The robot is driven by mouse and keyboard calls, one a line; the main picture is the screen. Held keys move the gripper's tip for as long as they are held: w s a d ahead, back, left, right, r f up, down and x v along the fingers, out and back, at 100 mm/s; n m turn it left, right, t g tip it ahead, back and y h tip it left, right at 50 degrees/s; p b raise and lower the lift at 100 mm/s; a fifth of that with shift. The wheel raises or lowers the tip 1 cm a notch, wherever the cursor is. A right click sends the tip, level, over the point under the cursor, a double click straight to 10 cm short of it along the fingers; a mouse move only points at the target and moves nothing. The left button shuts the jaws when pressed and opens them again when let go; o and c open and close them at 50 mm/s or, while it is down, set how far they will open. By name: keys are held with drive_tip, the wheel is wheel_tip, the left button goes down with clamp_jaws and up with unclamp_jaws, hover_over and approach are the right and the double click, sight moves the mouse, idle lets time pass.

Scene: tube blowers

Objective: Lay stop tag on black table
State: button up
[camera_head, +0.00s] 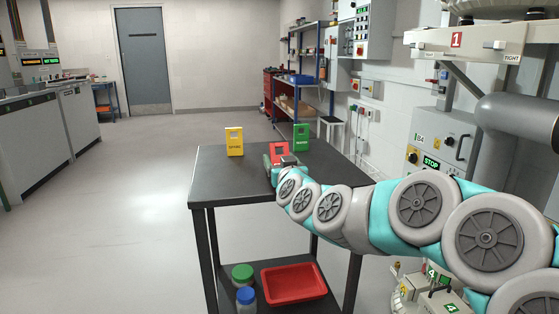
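The red tag (279,148), which looks like the stop tag, is at my gripper over the black table (230,180). Its lettering is too small to read. My gripper (279,160) reaches in from the right, low over the middle of the table. It partly covers the lower part of the red tag. I cannot tell whether the fingers are closed on the tag, or whether the tag touches the tabletop.
A yellow tag (234,141) stands at the table's back left and a green tag (301,137) at the back right. The table's front left is clear. A red tray (293,283) and two jars (243,274) sit on the lower shelf. Wall equipment (440,140) stands at right.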

drive_tip(key=o, duration=0.3)
drive_tip(key=shift+r, duration=0.1)
drive_tip(key=shift+r, duration=0.25)
drive_tip(key=shift+s+d+f, duration=0.1)
drive_tip(key=shift+s, duration=0.2)
drive_tip(key=v, duration=1.1)
drive_tip(key=shift+s+b, duration=0.15)
drive_tip(key=shift+b, duration=0.2)
